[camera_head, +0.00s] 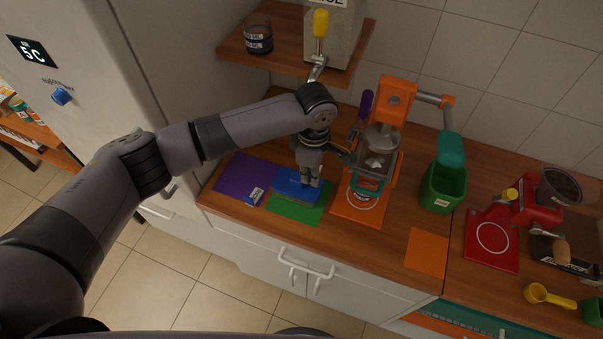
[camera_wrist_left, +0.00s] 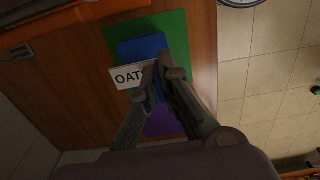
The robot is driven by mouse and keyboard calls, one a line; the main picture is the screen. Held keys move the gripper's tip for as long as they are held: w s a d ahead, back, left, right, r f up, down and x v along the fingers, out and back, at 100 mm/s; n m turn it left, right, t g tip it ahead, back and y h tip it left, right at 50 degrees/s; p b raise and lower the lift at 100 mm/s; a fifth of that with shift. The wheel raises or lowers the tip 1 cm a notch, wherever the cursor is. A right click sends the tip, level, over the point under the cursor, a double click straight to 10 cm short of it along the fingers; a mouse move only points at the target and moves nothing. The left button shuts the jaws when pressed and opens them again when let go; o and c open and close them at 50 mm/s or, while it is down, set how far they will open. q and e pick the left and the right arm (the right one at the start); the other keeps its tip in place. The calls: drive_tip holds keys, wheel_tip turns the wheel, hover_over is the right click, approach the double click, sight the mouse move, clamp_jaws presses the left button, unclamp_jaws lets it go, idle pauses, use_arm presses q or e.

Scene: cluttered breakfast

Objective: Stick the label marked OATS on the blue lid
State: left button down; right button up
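The blue lid (camera_head: 290,185) lies on the counter, overlapping the green mat and close to the purple one. It also shows in the left wrist view (camera_wrist_left: 140,46). The white label marked OATS (camera_wrist_left: 126,76) overlaps the lid's edge in that view, its last letter hidden by a finger; I cannot tell whether it touches the lid. My left gripper (camera_head: 311,182) points down over the lid. In the wrist view its fingertips (camera_wrist_left: 159,68) close together on the label's right end. In the head view I cannot make out the label. My right gripper is out of view.
The purple mat (camera_head: 232,176) has a small pale item (camera_head: 255,195) on it. The green mat (camera_head: 300,212) is beside it. An orange press (camera_head: 393,105) stands right of the gripper, with a green container (camera_head: 438,193) beyond. A shelf (camera_head: 285,62) hangs behind.

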use_arm(q)
drive_tip(key=shift+w, duration=0.1)
drive_tip(key=shift+r+p, duration=0.1)
drive_tip(key=shift+p, duration=0.4)
drive_tip(key=shift+f+b, duration=0.5)
drive_tip(key=shift+f, duration=1.4)
drive_tip(key=shift+f+b, duration=0.35)
drive_tip(key=shift+f, duration=0.75)
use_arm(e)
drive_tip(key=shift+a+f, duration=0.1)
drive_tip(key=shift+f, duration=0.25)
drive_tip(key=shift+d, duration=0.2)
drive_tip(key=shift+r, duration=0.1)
use_arm(q)
drive_tip(key=shift+f+p, duration=0.2)
drive_tip(key=shift+p, duration=0.15)
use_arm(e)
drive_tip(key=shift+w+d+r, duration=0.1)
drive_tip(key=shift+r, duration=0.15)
